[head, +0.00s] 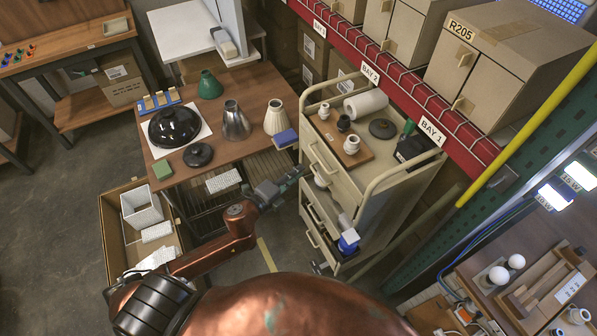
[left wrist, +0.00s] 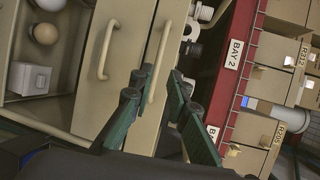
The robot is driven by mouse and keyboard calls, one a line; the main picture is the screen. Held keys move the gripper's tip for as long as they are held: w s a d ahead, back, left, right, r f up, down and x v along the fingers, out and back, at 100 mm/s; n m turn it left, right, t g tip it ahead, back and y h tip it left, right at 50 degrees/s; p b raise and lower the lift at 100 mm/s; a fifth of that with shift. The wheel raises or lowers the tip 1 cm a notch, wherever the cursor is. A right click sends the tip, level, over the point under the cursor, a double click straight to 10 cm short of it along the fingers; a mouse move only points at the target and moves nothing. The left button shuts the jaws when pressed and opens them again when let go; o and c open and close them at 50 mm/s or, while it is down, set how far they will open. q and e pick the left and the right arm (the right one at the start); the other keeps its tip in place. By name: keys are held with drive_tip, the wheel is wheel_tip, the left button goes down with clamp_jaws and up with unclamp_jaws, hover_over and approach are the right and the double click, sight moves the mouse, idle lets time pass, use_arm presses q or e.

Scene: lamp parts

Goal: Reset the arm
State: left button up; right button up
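My left arm (head: 215,250) reaches in from the lower left in the head view. Its gripper (head: 290,182) is beside the front of the beige drawer cart (head: 385,180). In the left wrist view the two green-dark fingers of the gripper (left wrist: 160,76) are apart. A drawer handle (left wrist: 158,62) appears between the fingertips; I cannot tell whether they touch it. I see nothing held. My right gripper is in neither view.
An open cart drawer holds bulbs (left wrist: 45,33) and a white box (left wrist: 29,78). Left of the cart stands a wooden table (head: 240,92) with lamp shades and a black dome (head: 174,126). A cardboard box (head: 112,222) is on the floor. Red shelving (head: 400,75) runs behind.

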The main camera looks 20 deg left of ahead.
use_arm(q)
drive_tip(key=shift+f, duration=0.1)
